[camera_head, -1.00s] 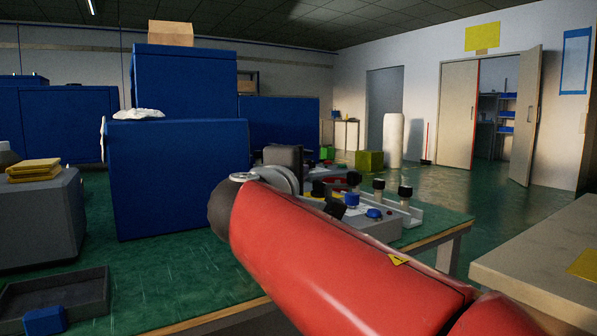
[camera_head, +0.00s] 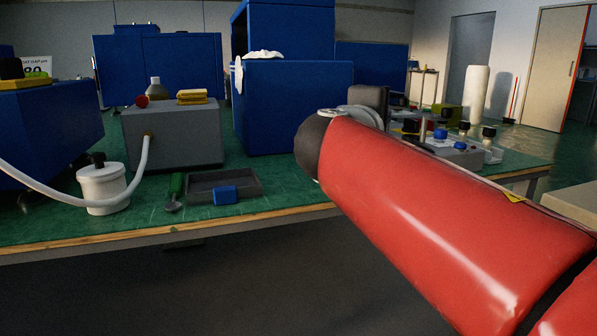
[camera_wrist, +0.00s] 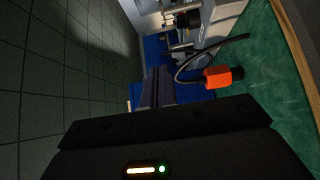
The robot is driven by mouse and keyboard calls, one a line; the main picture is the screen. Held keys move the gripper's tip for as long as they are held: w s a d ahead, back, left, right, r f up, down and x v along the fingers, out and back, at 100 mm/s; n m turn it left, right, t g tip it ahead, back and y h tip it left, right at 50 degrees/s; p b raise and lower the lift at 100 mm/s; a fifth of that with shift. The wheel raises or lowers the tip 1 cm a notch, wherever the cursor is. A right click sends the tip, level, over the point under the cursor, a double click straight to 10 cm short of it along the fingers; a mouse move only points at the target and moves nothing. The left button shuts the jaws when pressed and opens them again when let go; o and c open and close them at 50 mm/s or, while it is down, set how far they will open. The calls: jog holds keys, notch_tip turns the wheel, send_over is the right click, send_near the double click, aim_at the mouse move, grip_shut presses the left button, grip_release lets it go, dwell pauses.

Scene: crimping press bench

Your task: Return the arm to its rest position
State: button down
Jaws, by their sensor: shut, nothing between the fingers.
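My red arm (camera_head: 440,200) reaches from the lower right of the head view to the middle of the picture, above the green bench (camera_head: 290,195). My gripper (camera_wrist: 155,80) shows in the wrist view with its dark fingers together and nothing visible between them. The wrist view is turned on its side, with the bench top to the right. In the head view I cannot clearly make out the gripper; the arm hides part of the bench behind it.
A control box with black and blue knobs (camera_head: 450,148) stands right of the arm. A grey tray (camera_head: 243,180), a white pot (camera_head: 102,187) with a hose and blue cabinets (camera_head: 290,105) stand to the left. An orange part (camera_wrist: 217,77) with a black cable shows near my fingers.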

jog(key=s+d+f+m+g+y+p, duration=0.2)
jog(key=s+d+f+m+g+p, duration=0.1)
jog(key=s+f, duration=0.35)
jog(key=s+d+f+m+g+y+p, duration=0.1)
jog(key=s+d+f+m+g+p, duration=0.25)
jog(key=s+f, duration=0.3)
jog(key=s+a+f+m+g+y+p, duration=0.3)
jog(key=s+a+f+m+y+p, duration=0.1)
jog(key=s+f, duration=0.6)
jog(key=shift+s+a+m+y, duration=0.3)
jog(key=shift+a+m+y, duration=0.25)
jog(key=shift+y, duration=0.55)
jog(key=shift+d, duration=0.1)
